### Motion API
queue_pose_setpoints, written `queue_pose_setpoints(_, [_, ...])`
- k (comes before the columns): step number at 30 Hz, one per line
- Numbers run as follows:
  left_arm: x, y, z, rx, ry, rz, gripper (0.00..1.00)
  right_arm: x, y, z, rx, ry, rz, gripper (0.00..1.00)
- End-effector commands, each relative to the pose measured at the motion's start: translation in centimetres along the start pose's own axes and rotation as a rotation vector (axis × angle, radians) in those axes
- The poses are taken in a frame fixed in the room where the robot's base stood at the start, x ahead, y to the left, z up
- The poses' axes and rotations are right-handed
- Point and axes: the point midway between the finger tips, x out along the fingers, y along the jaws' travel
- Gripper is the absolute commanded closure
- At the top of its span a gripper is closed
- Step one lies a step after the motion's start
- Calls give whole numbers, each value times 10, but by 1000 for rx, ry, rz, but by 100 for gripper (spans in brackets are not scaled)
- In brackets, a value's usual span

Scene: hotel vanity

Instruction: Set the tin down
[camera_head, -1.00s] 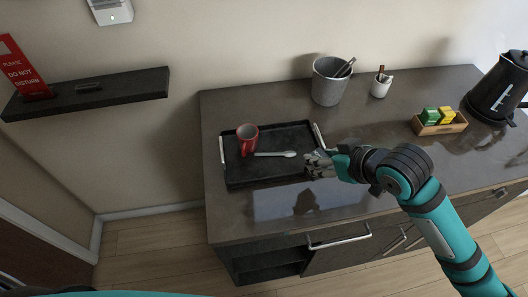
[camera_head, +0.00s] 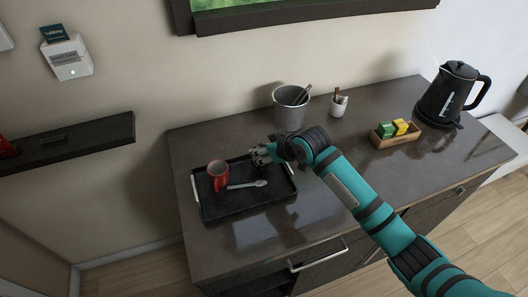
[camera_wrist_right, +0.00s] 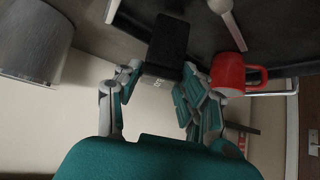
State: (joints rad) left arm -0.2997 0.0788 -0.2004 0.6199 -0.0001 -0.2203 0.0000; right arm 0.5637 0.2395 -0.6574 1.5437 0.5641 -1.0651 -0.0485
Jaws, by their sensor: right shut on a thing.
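The tin (camera_wrist_right: 168,45) is a small dark box in the right wrist view, between the fingers of my right gripper (camera_wrist_right: 155,95). The gripper is shut on it. In the head view my right gripper (camera_head: 260,155) is over the back right part of the black tray (camera_head: 235,207). The tin cannot be made out there, and its height above the tray is unclear. A red mug (camera_head: 217,174) stands upright on the tray's left, also seen in the wrist view (camera_wrist_right: 228,75). A light spoon (camera_head: 246,185) lies beside it. My left gripper is not in view.
A grey bucket (camera_head: 290,108) stands behind the gripper, with a white cup (camera_head: 338,106) beside it. A wooden box of packets (camera_head: 396,134) and a black kettle (camera_head: 451,95) are to the right. The counter (camera_head: 240,240) in front of the tray is clear.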

Motion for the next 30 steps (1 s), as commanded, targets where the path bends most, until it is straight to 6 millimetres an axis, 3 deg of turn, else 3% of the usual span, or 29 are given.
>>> queue_pose_setpoints(3, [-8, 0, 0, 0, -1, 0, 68, 8, 0, 9, 2, 0, -1, 93])
queue_pose_setpoints(16, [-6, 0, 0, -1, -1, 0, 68, 14, 0, 15, 1, 2, 0, 93])
queue_pose_setpoints(17, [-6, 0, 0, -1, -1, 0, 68, 14, 0, 14, 1, 2, 0, 57])
queue_pose_setpoints(21, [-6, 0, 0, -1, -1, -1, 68, 14, 0, 14, 1, 1, 0, 38])
queue_pose_setpoints(30, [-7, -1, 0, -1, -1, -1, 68, 12, 0, 13, 1, 2, 0, 37])
